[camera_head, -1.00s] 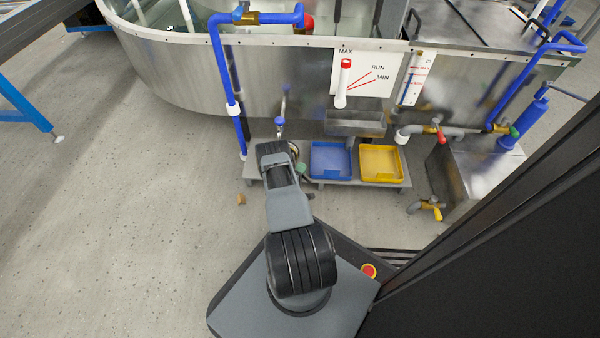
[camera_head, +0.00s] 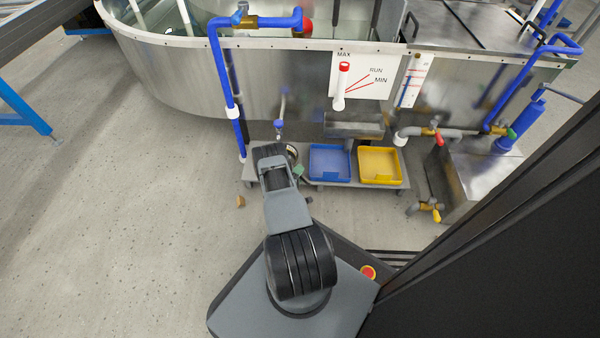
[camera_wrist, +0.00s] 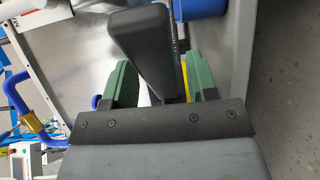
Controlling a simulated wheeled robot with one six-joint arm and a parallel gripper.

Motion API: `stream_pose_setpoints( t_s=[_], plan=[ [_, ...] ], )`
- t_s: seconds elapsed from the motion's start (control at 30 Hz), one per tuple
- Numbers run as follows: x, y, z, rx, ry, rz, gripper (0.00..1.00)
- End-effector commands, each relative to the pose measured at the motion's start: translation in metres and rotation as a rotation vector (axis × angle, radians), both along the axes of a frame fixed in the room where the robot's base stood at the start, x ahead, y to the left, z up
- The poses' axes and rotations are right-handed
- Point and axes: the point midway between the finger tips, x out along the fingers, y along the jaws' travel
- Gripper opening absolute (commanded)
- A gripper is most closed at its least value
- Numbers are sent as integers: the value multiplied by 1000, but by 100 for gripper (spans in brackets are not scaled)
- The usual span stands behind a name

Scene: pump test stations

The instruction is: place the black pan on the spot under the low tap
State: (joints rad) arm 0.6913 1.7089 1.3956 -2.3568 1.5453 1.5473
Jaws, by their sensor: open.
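My gripper (camera_wrist: 162,88) is open in the wrist view, with one green finger on each side. A thick black bar (camera_wrist: 143,42), which looks like the black pan's handle, reaches down between the fingers; I cannot tell whether they touch it. In the head view, my arm hides most of my gripper; a green finger shows (camera_head: 298,169). Beside it, a small part of a round, light-rimmed thing (camera_head: 293,152), possibly the pan, shows at the grey bench. A low tap with a blue end (camera_head: 279,126) stands just behind. The spot under it is mostly hidden by my arm.
A blue tray (camera_head: 330,176) and a yellow tray (camera_head: 381,178) stand on the grey bench (camera_head: 318,186) to the right. A tall blue pipe (camera_head: 239,133) rises on the left. The metal tank (camera_head: 180,80) stands behind. Floor on the left is mostly clear.

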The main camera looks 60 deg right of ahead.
Motion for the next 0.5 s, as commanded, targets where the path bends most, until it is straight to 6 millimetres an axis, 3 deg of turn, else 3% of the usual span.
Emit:
stream_pose_setpoints(
  t_s=[0.3,0.5],
  plan=[
    [-4,49,2,2,3,4,53],
    [-6,62,1,0,2,1,53]
  ],
)
